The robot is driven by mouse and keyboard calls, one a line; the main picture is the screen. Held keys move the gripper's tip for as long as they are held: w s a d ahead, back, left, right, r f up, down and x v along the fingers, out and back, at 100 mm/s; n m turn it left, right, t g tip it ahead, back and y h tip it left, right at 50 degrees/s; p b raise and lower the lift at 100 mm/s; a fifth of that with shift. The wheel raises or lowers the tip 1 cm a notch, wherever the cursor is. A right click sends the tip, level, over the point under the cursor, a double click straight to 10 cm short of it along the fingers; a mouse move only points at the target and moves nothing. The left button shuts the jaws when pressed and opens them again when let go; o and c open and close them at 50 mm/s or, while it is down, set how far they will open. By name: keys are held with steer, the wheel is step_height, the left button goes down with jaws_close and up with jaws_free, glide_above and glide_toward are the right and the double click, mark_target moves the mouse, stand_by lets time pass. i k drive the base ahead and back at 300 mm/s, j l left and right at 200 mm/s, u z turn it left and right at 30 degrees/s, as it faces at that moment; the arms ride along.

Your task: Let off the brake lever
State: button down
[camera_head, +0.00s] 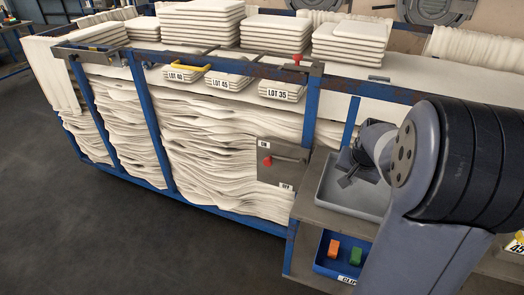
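A lever with a red knob (267,161) sits on a grey metal plate (270,178) at the right end of the blue-framed cloth truck. Its arm runs roughly level to the right from the knob. A small label is above the knob, perhaps "ON", and another low on the plate seems to read "OFF"; both are too small to be sure. My gripper (346,180) is to the right of the plate, apart from the lever, over a grey tray (334,200). Its fingers are small and dark, so their opening is unclear. I see nothing held in it.
Folded cloth stacks (200,22) and lot-labelled bundles lie on top. A blue bin (331,262) with orange and green pieces stands below the tray. The floor (120,240) at left is clear.

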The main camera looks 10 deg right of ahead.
mark_target(267, 162)
steer(key=i+j+u, duration=0.15)
steer(key=i+j, duration=0.5)
steer(key=i+l, duration=0.05)
steer(key=i, duration=0.05)
